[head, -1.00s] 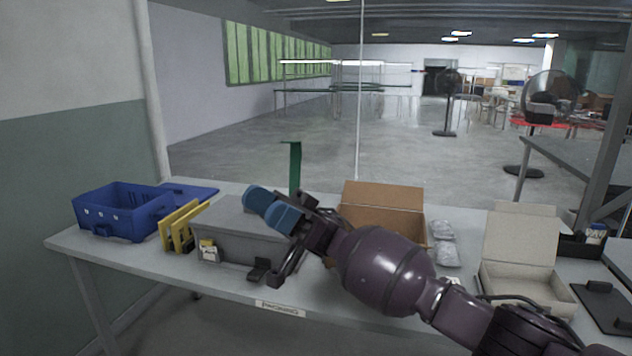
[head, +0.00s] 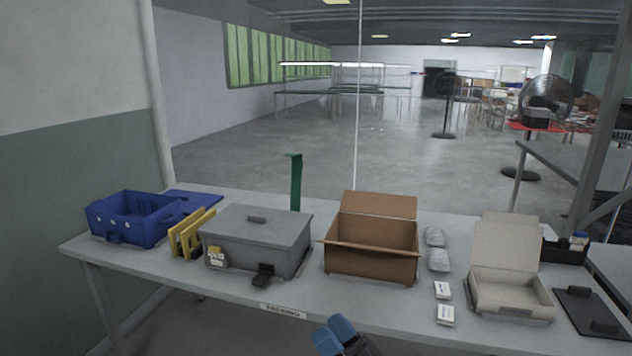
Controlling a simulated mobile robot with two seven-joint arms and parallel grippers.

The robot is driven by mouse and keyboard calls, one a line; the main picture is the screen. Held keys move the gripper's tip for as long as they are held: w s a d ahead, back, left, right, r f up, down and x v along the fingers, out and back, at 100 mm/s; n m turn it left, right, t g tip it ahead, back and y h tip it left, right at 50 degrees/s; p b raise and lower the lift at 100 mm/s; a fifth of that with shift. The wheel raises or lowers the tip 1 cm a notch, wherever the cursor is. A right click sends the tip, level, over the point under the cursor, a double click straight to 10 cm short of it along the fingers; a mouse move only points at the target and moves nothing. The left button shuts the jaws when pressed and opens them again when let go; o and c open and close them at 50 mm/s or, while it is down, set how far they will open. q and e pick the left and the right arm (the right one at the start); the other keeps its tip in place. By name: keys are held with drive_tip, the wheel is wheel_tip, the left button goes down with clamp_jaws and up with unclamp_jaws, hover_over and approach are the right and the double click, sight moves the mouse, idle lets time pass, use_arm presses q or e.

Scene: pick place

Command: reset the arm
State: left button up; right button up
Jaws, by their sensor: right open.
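My right gripper (head: 335,336) shows at the bottom edge of the head view, in front of the table's front edge. Its blue fingertips are visible and the rest is cut off by the frame. It is open, holds nothing that I can see, and is apart from the things on the table. My left gripper is not in view.
The table (head: 225,285) holds a blue crate (head: 130,222), yellow frames (head: 190,233), a grey lidded box (head: 255,240), an open cardboard box (head: 370,255), small bags (head: 437,258), white packets (head: 444,302), an open pale box (head: 508,280) and a black clipboard (head: 592,310).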

drive_tip(key=s+d+f+m+h+p, duration=0.3)
drive_tip(key=s+d+f+m+h, duration=0.1)
drive_tip(key=s+d+f+h, duration=0.85)
drive_tip(key=s+d+f+g+h, duration=0.2)
drive_tip(key=s+d, duration=0.4)
drive_tip(key=s, duration=0.3)
drive_tip(key=s+d+f+g+h+p, duration=0.1)
drive_tip(key=s+d+f+g+h, duration=0.2)
drive_tip(key=s+d, duration=0.3)
drive_tip(key=s+g, duration=0.1)
drive_tip(key=s, duration=0.2)
drive_tip(key=shift+f+n+p, duration=0.2)
drive_tip(key=shift+n+p, duration=0.1)
